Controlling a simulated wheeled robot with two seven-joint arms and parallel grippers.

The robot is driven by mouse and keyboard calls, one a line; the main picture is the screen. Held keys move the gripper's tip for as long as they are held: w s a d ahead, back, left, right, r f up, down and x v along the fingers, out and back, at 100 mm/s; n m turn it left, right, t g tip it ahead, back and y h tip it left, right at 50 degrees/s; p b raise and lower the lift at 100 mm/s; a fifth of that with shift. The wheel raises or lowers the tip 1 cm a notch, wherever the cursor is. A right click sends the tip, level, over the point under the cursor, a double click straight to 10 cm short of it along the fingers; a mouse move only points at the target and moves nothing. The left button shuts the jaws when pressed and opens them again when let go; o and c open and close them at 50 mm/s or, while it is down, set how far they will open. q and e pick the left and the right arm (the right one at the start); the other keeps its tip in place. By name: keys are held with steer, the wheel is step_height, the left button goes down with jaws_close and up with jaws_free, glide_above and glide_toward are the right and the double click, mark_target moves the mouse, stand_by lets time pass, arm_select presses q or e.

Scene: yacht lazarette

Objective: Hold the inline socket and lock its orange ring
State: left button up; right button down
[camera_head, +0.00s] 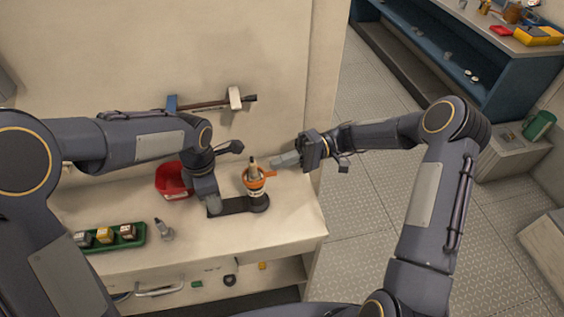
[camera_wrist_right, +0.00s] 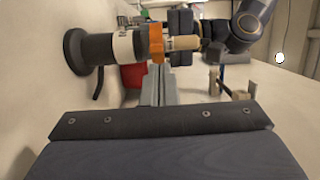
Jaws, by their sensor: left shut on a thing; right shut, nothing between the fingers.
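The inline socket (camera_head: 256,190) stands upright on a round dark foot at the bench's right part, with a pale band and a tan top. Its orange ring (camera_head: 254,178) has a short tab to the right. In the right wrist view the orange ring (camera_wrist_right: 156,44) appears sideways. A dark bar (camera_head: 235,206) runs left from the foot. My left gripper (camera_head: 213,208) points down, shut at the bar's left end; its exact grip is hidden. My right gripper (camera_head: 273,163) is shut and empty, its tips close beside the ring; contact cannot be told.
A red bin (camera_head: 174,180) stands behind my left gripper. A green tray (camera_head: 113,238) with several small boxes and a small grey fitting (camera_head: 163,230) are at the bench's left. A bar in wall brackets (camera_head: 205,103) is behind. The bench's right edge is close to the socket.

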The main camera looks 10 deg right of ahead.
steer(key=shift+s, duration=0.25)
